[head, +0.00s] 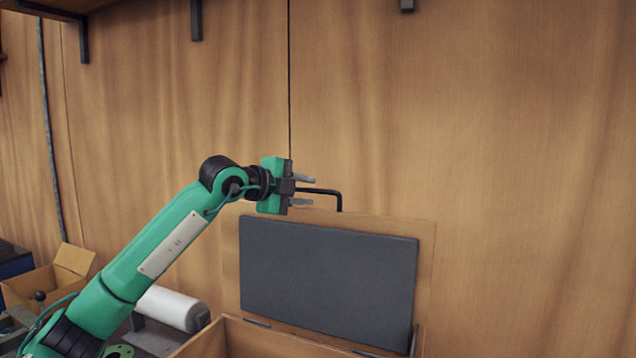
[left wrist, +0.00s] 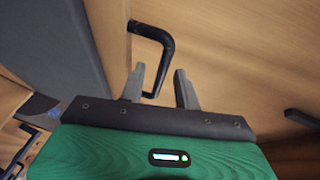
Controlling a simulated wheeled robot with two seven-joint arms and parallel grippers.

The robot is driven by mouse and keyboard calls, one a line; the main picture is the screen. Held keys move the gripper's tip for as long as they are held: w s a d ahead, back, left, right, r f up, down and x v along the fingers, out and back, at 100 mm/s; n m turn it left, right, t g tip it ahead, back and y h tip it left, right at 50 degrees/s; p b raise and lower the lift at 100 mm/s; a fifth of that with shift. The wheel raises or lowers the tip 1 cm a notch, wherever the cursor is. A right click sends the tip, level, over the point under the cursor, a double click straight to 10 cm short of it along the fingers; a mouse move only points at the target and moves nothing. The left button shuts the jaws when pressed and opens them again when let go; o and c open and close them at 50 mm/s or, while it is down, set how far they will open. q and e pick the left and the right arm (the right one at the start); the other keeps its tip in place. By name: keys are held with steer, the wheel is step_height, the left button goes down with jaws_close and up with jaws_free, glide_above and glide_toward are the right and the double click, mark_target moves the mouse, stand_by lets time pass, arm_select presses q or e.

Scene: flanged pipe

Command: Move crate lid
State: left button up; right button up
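The crate lid (head: 428,262) stands raised on its hinges at the back of the wooden crate (head: 275,340). Its wooden panel has a dark grey pad on the inner face. A black bent handle (head: 325,192) sticks out at the lid's top edge and also shows in the left wrist view (left wrist: 165,50). My left gripper (head: 303,190) is beside the handle's left end at the top of the lid. Its two fingers are apart, and in the left wrist view (left wrist: 168,85) the handle's end reaches close to the left finger. I cannot tell if they touch. My right gripper is not in view.
A wooden wall stands close behind the lid. A white roll (head: 172,308) and an open cardboard box (head: 45,278) lie to the left of the crate. A shelf with dark brackets (head: 196,20) runs above. The space right of the lid is clear.

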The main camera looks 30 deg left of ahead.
arm_select(q)
steer(key=shift+p+x, duration=0.7)
steer(key=shift+x, duration=1.4)
steer(key=shift+c, duration=0.4)
jaws_close()
